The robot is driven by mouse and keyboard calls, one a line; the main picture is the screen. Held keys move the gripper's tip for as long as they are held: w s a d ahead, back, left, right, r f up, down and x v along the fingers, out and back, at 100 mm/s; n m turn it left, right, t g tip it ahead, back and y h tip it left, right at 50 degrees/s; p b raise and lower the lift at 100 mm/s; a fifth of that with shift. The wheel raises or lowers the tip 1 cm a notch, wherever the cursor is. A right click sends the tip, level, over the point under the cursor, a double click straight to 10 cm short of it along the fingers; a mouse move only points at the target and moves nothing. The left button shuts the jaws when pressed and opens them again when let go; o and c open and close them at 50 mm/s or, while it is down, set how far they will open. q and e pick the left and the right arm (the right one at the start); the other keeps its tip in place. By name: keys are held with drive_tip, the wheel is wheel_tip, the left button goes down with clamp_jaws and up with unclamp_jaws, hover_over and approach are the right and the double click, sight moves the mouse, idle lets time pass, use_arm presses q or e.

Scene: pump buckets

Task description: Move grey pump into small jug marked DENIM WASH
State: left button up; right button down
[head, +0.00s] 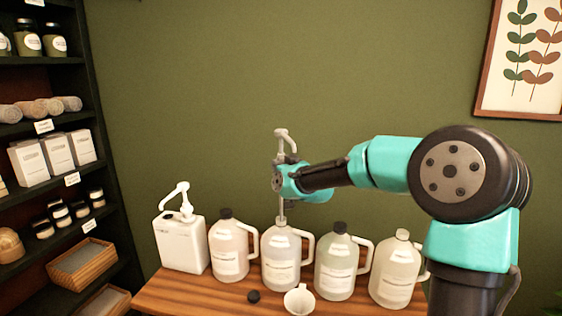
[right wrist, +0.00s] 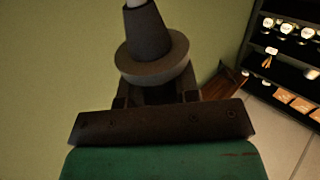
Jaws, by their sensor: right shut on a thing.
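The grey pump (head: 283,136) is upright, with its spout head above my right gripper (head: 286,181). The gripper is shut on the pump. Its tube (head: 282,212) hangs straight down to the mouth of an uncapped translucent jug (head: 281,260), second from left among the handled jugs. I cannot tell whether the tube's tip is inside the neck. The jug labels are too small to read, so I cannot tell which says DENIM WASH. In the right wrist view, the pump's dark conical body and collar (right wrist: 153,55) stand at the jaws (right wrist: 157,94). My left gripper is not in view.
A black-capped jug (head: 229,252) stands left; another black-capped jug (head: 335,268) and a cream-capped jug (head: 396,272) stand right. A white canister with a white pump (head: 180,243) is far left. A loose black cap (head: 254,296) and white funnel (head: 300,300) lie on the wooden table (head: 190,294).

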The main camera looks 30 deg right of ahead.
drive_tip(key=shift+f, duration=0.3)
hover_over(281, 209)
drive_tip(key=shift+w+d+f, duration=0.1)
drive_tip(key=shift+w+f, duration=0.05)
drive_tip(key=shift+f, duration=1.3)
drive_tip(key=shift+w+d+f, duration=0.1)
drive_tip(key=shift+f, duration=1.35)
drive_tip(key=shift+f, duration=0.15)
drive_tip(key=shift+f, duration=2.85)
drive_tip(key=shift+f, duration=1.2)
drive_tip(key=shift+f, duration=0.55)
drive_tip(key=shift+a+m+h, duration=0.1)
drive_tip(key=shift+m+h, duration=0.2)
